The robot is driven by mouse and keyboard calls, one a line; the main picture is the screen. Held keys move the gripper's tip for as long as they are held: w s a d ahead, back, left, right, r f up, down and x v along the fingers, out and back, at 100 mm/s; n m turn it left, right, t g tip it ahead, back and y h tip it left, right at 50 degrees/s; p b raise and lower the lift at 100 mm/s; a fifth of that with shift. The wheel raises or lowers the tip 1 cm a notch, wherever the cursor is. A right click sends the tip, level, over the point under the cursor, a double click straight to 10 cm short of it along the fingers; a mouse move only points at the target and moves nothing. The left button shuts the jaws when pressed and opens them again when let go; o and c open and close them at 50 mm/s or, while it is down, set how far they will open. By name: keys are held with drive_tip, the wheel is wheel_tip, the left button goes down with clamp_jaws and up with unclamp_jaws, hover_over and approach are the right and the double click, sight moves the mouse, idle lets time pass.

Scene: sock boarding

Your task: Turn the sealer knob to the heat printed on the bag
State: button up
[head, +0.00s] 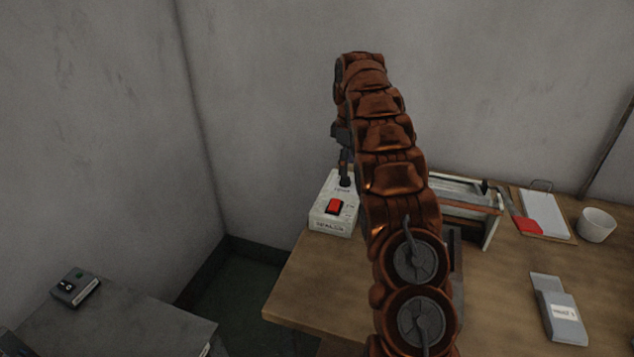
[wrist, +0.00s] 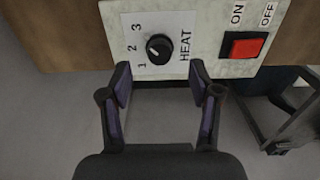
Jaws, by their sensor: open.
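The sealer's control box (head: 331,213) is pale, with a red switch, and stands at the table's back left. In the wrist view its black knob (wrist: 159,48) sits on a white HEAT plate marked 1, 2 and 3. A small pale mark shows on the knob's left side; its exact setting is hard to tell. My gripper (wrist: 160,78) is open and empty, its fingertips just short of the knob and either side of its line. In the head view my arm partly hides the sealer. A grey bag (head: 557,303) lies at right; its label's number is too small to read.
The red switch (wrist: 243,45) is close to the right of the knob. The sealer frame (head: 465,196), a clipboard (head: 541,212) with a red item and a white cup (head: 596,225) stand further right. A grey side table (head: 120,320) holds a small dark device (head: 75,287).

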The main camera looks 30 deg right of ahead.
drive_tip(key=shift+r, duration=1.6)
drive_tip(key=s+a+r+m+p, duration=0.1)
drive_tip(key=s+a+r, duration=0.3)
drive_tip(key=s+a, duration=0.4)
drive_tip(key=s+a+r+m+g+p, duration=0.1)
drive_tip(key=s+a+r+m, duration=0.3)
drive_tip(key=s+a, duration=0.5)
drive_tip(key=shift+s+a+r, duration=0.3)
drive_tip(key=shift+a, duration=1.05)
drive_tip(key=shift+s, duration=0.1)
drive_tip(key=s+a+f+m, duration=0.1)
drive_tip(key=s+a+f, duration=0.1)
drive_tip(key=s, duration=0.7)
drive_tip(key=s+a+f+m, duration=0.1)
drive_tip(key=s+a+f, duration=0.2)
drive_tip(key=s, duration=0.6)
drive_tip(key=s+a+f+m, duration=0.1)
drive_tip(key=s+a+f, duration=0.2)
drive_tip(key=s+a, duration=0.3)
drive_tip(key=s, duration=0.3)
drive_tip(key=shift+a+g, duration=0.2)
drive_tip(key=shift+g, duration=0.2)
